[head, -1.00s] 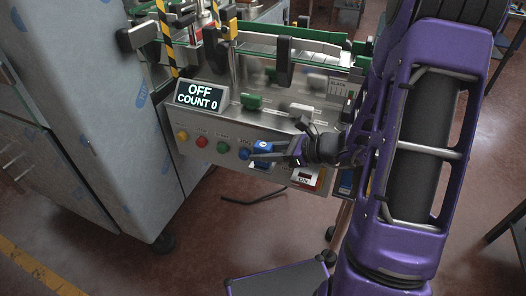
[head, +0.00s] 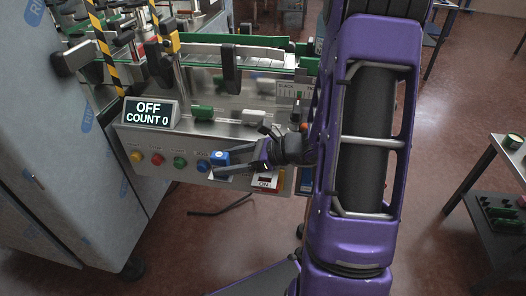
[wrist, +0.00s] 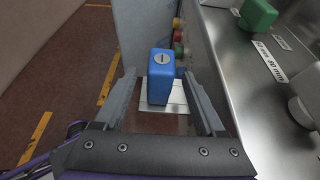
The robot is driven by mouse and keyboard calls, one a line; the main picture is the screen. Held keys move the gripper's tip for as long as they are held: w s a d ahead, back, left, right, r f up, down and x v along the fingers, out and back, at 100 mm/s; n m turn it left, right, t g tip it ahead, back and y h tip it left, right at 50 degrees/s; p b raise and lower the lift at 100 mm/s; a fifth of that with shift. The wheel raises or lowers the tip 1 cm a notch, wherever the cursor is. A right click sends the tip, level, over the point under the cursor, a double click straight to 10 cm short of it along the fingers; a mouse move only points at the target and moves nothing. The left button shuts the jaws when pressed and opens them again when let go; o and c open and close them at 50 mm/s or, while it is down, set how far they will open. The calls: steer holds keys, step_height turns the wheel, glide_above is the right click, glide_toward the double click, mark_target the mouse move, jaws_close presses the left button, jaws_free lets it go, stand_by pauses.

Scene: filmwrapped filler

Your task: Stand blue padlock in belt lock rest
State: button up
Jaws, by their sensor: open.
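The blue padlock (wrist: 160,80) shows as an upright blue block with a round keyhole face on top. It stands over a pale plate (wrist: 178,108) in the wrist view. It also shows in the head view (head: 219,156), in front of the control panel. My gripper (wrist: 158,84) is open, one finger on each side of the padlock with gaps visible on both sides. In the head view my gripper (head: 222,168) reaches in from the right at the padlock. I cannot make out which part is the belt lock rest.
The steel panel (head: 190,140) has several coloured buttons and a display (head: 150,113) reading OFF, COUNT 0. A red-framed ON switch (head: 267,182) is just right of my fingers. A green block (wrist: 257,14) sits on the panel top. A side table (head: 492,160) stands at right.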

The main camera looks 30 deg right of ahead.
steer(key=p+v, duration=0.1)
steer(key=v, duration=1.4)
steer(key=shift+p, duration=0.35)
